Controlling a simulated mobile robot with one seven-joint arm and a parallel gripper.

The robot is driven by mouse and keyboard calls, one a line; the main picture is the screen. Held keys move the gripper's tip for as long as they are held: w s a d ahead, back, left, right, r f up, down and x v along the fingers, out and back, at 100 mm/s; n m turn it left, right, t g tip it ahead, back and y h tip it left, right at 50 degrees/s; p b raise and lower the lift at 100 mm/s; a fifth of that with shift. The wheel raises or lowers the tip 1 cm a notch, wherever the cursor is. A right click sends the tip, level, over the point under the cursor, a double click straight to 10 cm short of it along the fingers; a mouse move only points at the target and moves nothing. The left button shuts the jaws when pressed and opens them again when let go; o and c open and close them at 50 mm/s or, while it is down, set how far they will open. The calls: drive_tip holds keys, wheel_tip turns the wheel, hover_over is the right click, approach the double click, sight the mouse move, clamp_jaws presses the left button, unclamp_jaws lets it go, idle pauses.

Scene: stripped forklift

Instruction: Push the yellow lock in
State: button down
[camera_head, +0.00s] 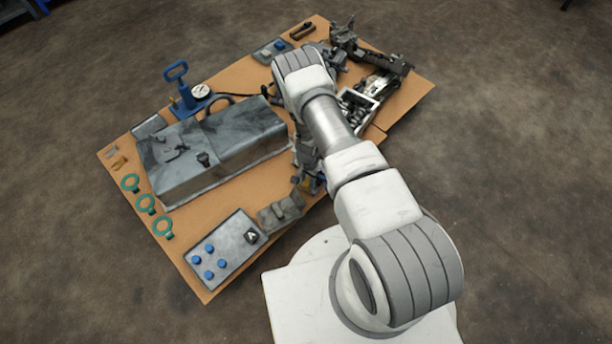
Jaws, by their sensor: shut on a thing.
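My gripper (308,178) points down at the near right edge of the cardboard-brown board, below my arm's wrist. It is small and dark in this view, and its fingers are partly hidden by my own arm. A small yellow patch, which looks like the yellow lock (318,183), shows right at the fingertips. The gripper is shut on it, as far as this view shows. The lock's exact position and what it sits in are too small to tell.
A large grey metal box (215,150) fills the board's middle. A blue hand pump (186,90) with a gauge stands behind it. Teal rings (146,204) lie at left. A grey panel with blue knobs (224,249) lies in front, beside a grey block (281,212). Dark machinery (370,52) stands at the back right.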

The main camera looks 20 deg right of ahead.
sight(308, 180)
drive_tip(key=shift+w+d, duration=0.2)
drive_tip(key=shift+d, duration=0.15)
drive_tip(key=c, duration=0.6)
unclamp_jaws()
drive_tip(key=shift+s+a, duration=0.1)
drive_tip(key=shift+r, duration=0.35)
wheel_tip(308, 180, up, 17)
drive_tip(key=p, duration=0.6)
drive_tip(key=shift+f, duration=0.15)
